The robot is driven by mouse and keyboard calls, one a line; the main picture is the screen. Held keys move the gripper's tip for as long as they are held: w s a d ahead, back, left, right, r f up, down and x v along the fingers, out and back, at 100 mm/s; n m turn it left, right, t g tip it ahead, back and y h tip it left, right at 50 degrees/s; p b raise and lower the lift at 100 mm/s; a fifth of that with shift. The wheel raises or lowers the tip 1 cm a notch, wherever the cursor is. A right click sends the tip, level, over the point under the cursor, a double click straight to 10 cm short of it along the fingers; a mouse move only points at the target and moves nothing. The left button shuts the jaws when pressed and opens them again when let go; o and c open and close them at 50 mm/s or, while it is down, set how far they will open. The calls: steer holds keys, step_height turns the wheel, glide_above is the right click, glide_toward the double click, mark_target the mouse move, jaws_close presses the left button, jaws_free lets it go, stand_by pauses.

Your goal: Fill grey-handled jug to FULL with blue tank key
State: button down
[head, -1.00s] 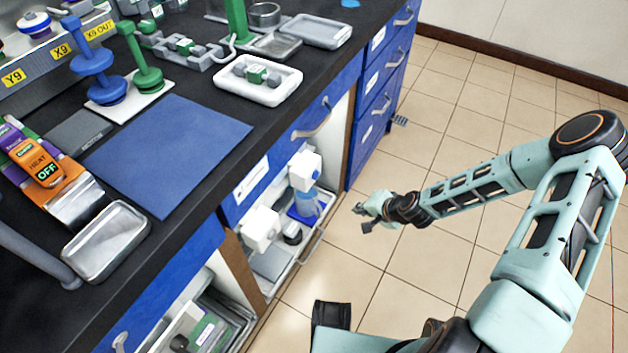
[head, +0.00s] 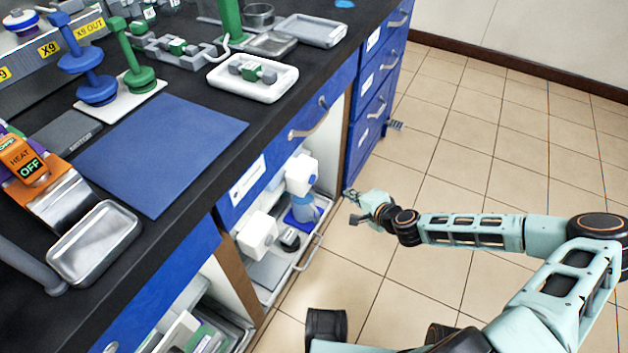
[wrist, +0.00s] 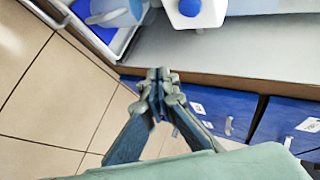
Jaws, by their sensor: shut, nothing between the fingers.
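A pale blue jug (head: 306,210) stands on a pull-out tray in the open cabinet under the counter. In the wrist view the jug (wrist: 122,14) is at the top left, cut off by the edge, with a light grey handle (wrist: 104,17). Its fill level cannot be read. My gripper (head: 352,206) is to the right of the tray, over the floor, apart from the jug. In the wrist view its fingers (wrist: 160,76) are shut together and empty. I cannot tell which thing is the blue tank key; a blue stemmed piece (head: 88,72) stands on the counter.
White blocky pieces (head: 258,234) stand beside the jug; one (wrist: 196,12) has a blue cap. Blue drawers (head: 372,108) are behind my gripper. A blue mat (head: 165,150) and a metal tray (head: 95,245) lie on the counter.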

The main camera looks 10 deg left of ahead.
mark_target(313, 180)
steer(key=w+a, duration=0.3)
steer(key=a, duration=0.5)
steer(key=shift+a+p, duration=0.15)
steer(key=shift+p, duration=0.2)
steer(key=shift+a, duration=0.15)
stand_by(1.1)
steer(key=shift+w+a, duration=0.1)
steer(key=shift+a, duration=0.1)
steer(key=shift+w+a, duration=0.15)
steer(key=shift+a, duration=0.4)
stand_by(2.1)
